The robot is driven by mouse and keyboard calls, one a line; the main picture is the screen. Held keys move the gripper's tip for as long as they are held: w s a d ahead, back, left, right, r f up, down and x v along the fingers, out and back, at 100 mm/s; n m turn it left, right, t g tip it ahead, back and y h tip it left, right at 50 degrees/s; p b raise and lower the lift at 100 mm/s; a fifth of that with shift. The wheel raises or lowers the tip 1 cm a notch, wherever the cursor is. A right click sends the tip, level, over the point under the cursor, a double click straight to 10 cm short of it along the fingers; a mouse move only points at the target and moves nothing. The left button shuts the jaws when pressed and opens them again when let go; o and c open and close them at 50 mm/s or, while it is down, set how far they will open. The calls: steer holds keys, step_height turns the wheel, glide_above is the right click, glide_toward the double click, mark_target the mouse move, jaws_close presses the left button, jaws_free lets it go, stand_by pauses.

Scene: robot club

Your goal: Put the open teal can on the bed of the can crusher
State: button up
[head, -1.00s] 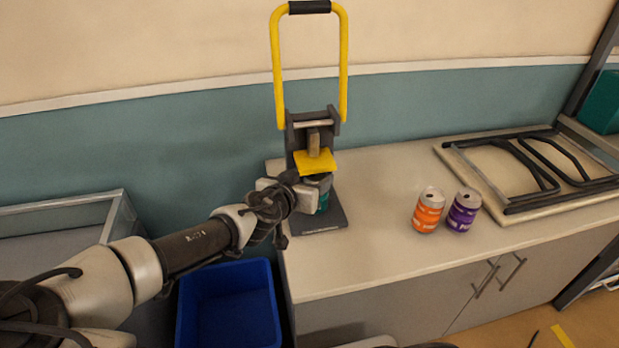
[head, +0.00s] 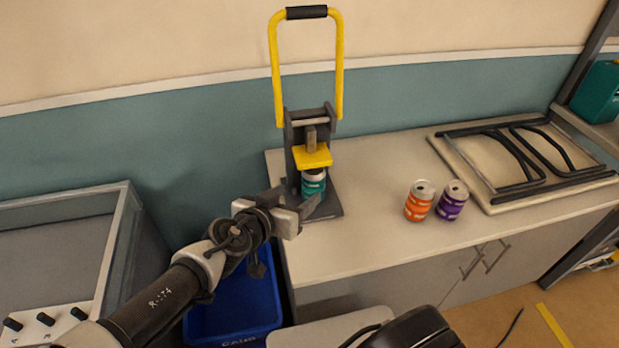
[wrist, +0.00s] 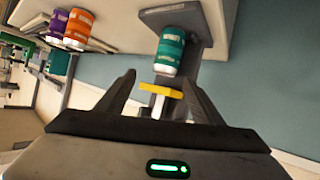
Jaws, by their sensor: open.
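The teal can (head: 313,184) stands upright on the bed (head: 322,211) of the can crusher, under its yellow press plate (head: 312,156). The crusher's yellow handle (head: 339,70) is raised. My gripper (head: 298,204) is open and empty, in front of the can and to its left, with its fingers pointing towards it. In the wrist view the teal can (wrist: 170,52) shows beyond the fingertips of my gripper (wrist: 158,90), apart from them. The can's top is partly hidden by the press plate in the head view.
An orange can (head: 419,202) and a purple can (head: 453,201) stand on the counter (head: 380,245) to the right. A folded table (head: 525,160) lies farther right. A blue bin (head: 235,305) stands on the floor below the counter's left end.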

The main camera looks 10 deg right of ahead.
steer(key=s+d+f+g, duration=0.1)
steer(key=s+f+g, duration=0.1)
steer(key=s+d+f+g+y, duration=0.1)
steer(key=s+f+g, duration=0.1)
steer(key=s+f, duration=0.1)
steer(key=s+d+f+g, duration=0.1)
steer(key=s+f+g, duration=0.1)
steer(key=f, duration=0.1)
steer(key=shift+s+f+m+g+y, duration=0.25)
steer(key=shift+m+g+y, duration=0.05)
steer(key=shift+y, duration=0.1)
steer(key=shift+s+a+f+g+y, duration=0.25)
steer(key=shift+s+g, duration=0.1)
steer(key=shift+s, duration=0.2)
steer(key=shift+s+a+f+g+y, duration=0.15)
steer(key=shift+s+f+g+y, duration=0.15)
steer(key=shift+s, duration=0.2)
steer(key=s+a+r+n+g+y, duration=0.2)
steer(key=s+a+r+y, duration=0.1)
steer(key=a+r+y, duration=0.25)
steer(key=s+d+r+n+t, duration=0.1)
steer(key=d+r, duration=0.3)
steer(key=r, duration=0.8)
steer(key=s+d+r+n+t, duration=0.2)
steer(key=d+r+n+t, duration=0.2)
steer(key=r, duration=0.8)
steer(key=shift+s+d+r, duration=0.15)
steer(key=shift+s+d, duration=0.05)
steer(key=shift+d, duration=0.05)
